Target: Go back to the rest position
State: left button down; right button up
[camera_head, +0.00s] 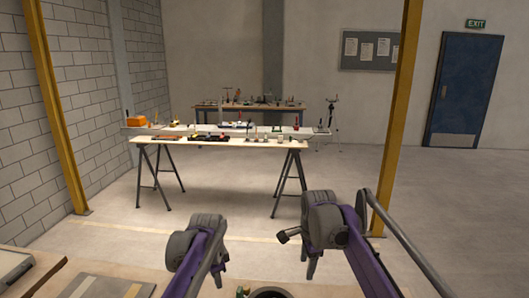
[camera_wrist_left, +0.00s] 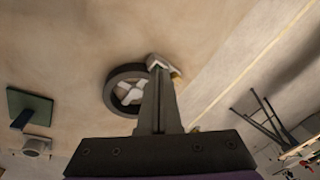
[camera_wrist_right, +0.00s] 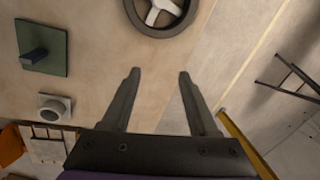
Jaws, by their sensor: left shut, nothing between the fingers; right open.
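My left gripper (camera_wrist_left: 160,72) is shut and empty in the left wrist view, its fingers together above a pale table. My right gripper (camera_wrist_right: 159,73) is open and empty in the right wrist view, its two fingers apart over bare table top. In the head view both purple-and-grey arms reach in over the near table, with their grippers pointing down and largely hidden by the arm links. A dark ring with white spokes (camera_wrist_left: 107,92) lies behind and left of the left fingertips; it also shows beyond the right fingertips (camera_wrist_right: 160,33).
A green square plate with a dark block (camera_wrist_right: 57,58) and a pale round part (camera_wrist_right: 54,108) lie on the table. A small pale block (camera_wrist_left: 154,61) is by the left fingertips. A trestle table (camera_head: 225,145) stands farther off, across open floor. Yellow posts flank the view.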

pick_arm(q)
jog(key=s+a+r+n+t, duration=0.15)
jog(key=s+n, duration=0.25)
jog(key=s, duration=0.7)
jog(key=s+a+f+n+t, duration=0.1)
jog(key=s+f+n, duration=0.3)
jog(key=s, duration=0.7)
jog(key=s+a+f+n+t, duration=0.1)
jog(key=s+f+n, duration=0.2)
jog(key=s, duration=0.8)
jog(key=shift+a+f+n, duration=0.35)
jog(key=shift+f+n, duration=0.05)
jog(key=shift+f, duration=0.2)
pick_arm(e)
jog(key=s+d+f+n+t, duration=0.1)
jog(key=s+f+n, duration=0.3)
jog(key=s, duration=0.7)
jog(key=s+d+f+n+t, duration=0.1)
jog(key=s+d+f+n, duration=0.2)
jog(key=s+n, duration=0.3)
jog(key=s+d+f+n+t, duration=0.1)
jog(key=s+f+n, duration=0.4)
jog(key=s, duration=1.1)
jog(key=shift+s+d+f+n, duration=0.3)
jog(key=shift+d+f+n, duration=0.1)
jog(key=shift+n, duration=0.2)
